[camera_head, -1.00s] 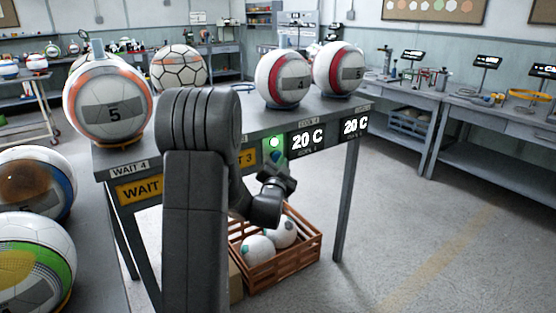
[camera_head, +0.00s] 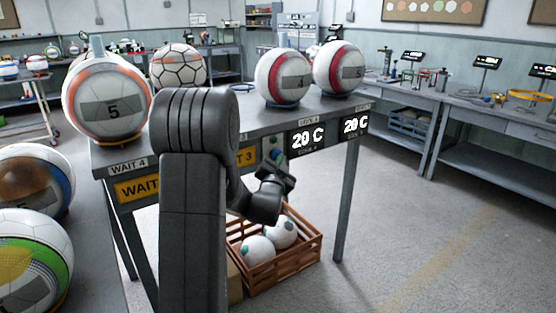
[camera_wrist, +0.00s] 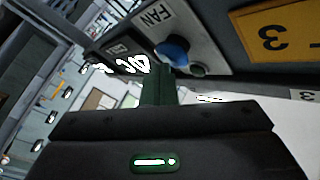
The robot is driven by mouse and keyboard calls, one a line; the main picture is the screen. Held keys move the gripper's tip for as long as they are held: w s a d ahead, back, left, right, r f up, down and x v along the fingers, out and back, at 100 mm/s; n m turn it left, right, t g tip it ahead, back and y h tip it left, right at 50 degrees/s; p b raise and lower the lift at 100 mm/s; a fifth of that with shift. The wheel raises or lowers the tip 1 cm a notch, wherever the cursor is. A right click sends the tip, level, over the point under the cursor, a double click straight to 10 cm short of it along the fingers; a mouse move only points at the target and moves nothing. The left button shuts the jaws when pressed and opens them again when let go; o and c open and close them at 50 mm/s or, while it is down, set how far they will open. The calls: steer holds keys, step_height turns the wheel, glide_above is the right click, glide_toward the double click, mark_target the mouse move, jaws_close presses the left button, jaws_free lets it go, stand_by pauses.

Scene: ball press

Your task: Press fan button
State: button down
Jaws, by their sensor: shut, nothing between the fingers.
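The fan panel is on the front edge of the table; its blue button (camera_wrist: 173,52) sits beside the FAN label (camera_wrist: 155,15) in the wrist view. In the head view the lamp (camera_head: 274,142) is unlit. My gripper (camera_wrist: 160,70) is shut and empty, with its fingertips close to the button. I cannot tell whether they touch it. In the head view my gripper (camera_head: 280,168) is just below the panel, partly covering the button area.
Two red-striped balls (camera_head: 283,77) (camera_head: 338,68) stand on the table above displays reading 20 C (camera_head: 304,137). A wooden crate (camera_head: 290,264) with white balls is on the floor below. Open floor lies to the right.

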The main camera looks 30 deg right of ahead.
steer(key=shift+s, duration=0.25)
steer(key=s+b, duration=0.3)
steer(key=s, duration=0.3)
steer(key=shift+d+b, duration=0.25)
steer(key=shift+b, duration=0.1)
steer(key=shift+d, duration=0.1)
